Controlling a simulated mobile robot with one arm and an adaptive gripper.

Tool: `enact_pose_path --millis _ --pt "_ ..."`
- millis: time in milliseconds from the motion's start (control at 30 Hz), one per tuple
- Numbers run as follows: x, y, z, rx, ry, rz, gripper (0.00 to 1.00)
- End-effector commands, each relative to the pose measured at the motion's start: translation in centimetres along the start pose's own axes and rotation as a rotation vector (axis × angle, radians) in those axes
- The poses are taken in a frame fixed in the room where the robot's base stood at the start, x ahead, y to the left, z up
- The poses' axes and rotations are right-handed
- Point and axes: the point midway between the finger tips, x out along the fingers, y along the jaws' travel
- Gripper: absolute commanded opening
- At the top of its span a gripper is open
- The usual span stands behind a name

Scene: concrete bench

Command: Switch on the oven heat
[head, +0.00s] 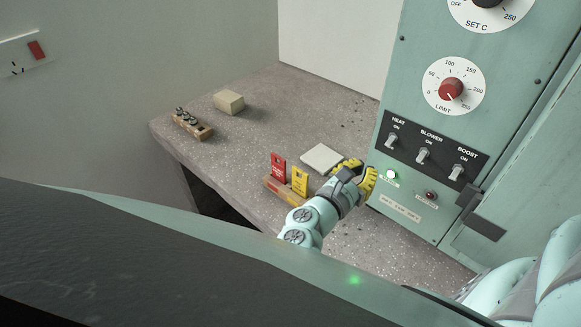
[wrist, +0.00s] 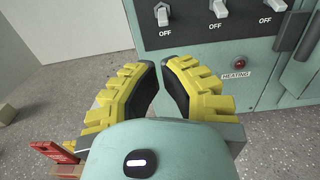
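The HEAT switch (head: 391,140) is the leftmost of three toggles on the dark strip of the green oven panel. Its lever seems to point down, away from ON, like the other two. In the wrist view the leftmost lever (wrist: 161,14) shows at the top edge above an OFF label. My gripper (head: 361,171) has yellow ribbed fingers and is below and left of the HEAT switch, not touching it. In the wrist view my gripper (wrist: 160,70) is empty, with a narrow gap between its black pads.
BLOWER (head: 423,155) and BOOST (head: 457,171) toggles sit to the right. A green lamp (head: 391,174) is lit; the red HEATING lamp (wrist: 239,61) looks dark. Red (head: 278,167) and yellow (head: 299,180) tags stand on the bench near my wrist. A pale slab (head: 322,158) lies behind.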

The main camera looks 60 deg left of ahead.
Motion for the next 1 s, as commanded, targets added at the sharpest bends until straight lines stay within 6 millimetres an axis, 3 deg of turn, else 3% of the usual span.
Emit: enact_pose_path --millis 200,433,633,1000 --pt "4.2 -0.3 0.1 -0.003 -0.001 -0.009 0.00" --pt "7.4 -0.2 0.0 -0.002 0.001 -0.005 0.00" --pt "8.5 -0.2 -0.1 0.001 0.002 -0.004 0.00" --pt "8.5 -0.1 0.0 0.001 0.003 -0.003 0.00"
